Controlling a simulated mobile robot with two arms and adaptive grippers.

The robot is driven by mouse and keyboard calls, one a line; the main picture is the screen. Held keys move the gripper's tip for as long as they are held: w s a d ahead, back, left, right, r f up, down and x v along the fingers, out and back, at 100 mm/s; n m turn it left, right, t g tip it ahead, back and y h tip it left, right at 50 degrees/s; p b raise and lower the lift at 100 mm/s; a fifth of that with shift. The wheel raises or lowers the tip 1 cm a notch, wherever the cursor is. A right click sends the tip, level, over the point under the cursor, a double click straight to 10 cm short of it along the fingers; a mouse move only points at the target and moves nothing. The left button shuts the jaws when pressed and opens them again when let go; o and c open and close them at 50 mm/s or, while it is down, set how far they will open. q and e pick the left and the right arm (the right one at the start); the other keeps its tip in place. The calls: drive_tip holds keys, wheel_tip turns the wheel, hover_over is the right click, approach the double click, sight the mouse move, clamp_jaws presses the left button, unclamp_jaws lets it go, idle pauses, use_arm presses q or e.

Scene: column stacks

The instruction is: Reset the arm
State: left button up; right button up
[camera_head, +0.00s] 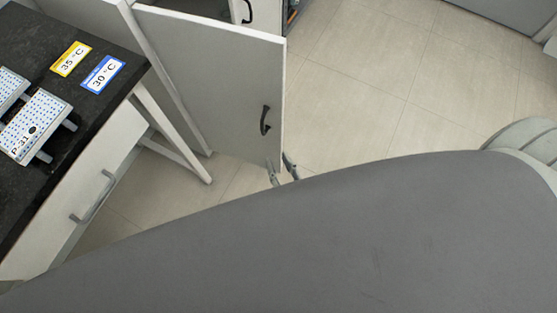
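My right gripper (279,164) shows just above the edge of a large grey surface, which looks like my own arm and fills the lower part of the view. Only its two finger ends show, spread apart with nothing seen between them. The rest of that gripper is hidden. The fingers are at the lower right corner of a grey cabinet door (215,75), below its black handle (265,120); I cannot tell whether they touch the door. My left gripper is not in view.
A black worktop (92,103) at left bears white racks, one marked P-31 (33,128), a yellow 35 °C label (71,59) and a blue 30 °C label (103,74). The grey door stands swung out. Tiled floor (380,80) at upper right is clear.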

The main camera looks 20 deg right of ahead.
idle(0.3)
drive_tip(key=s+d+f+n+g, duration=0.1)
drive_tip(key=s+d+f+g, duration=0.2)
drive_tip(key=f+g, duration=0.5)
drive_tip(key=s+d+f+n+g, duration=0.1)
drive_tip(key=s+d+f+g, duration=0.25)
drive_tip(key=f, duration=0.85)
use_arm(q)
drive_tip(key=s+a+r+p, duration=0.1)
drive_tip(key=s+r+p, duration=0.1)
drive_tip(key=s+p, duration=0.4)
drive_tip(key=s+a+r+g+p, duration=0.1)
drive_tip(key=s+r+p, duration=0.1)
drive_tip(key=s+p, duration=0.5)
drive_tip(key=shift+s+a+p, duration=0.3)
drive_tip(key=shift+p, duration=0.4)
use_arm(e)
drive_tip(key=s+d+g, duration=0.2)
drive_tip(key=s+d, duration=0.1)
drive_tip(key=s, duration=0.6)
drive_tip(key=s+d+g+h, duration=0.1)
drive_tip(key=s+d+g, duration=0.2)
drive_tip(key=s, duration=0.6)
drive_tip(key=shift+s+d+r, duration=0.2)
drive_tip(key=shift+s+r, duration=0.1)
drive_tip(key=shift+r, duration=0.15)
drive_tip(key=shift+g, duration=0.25)
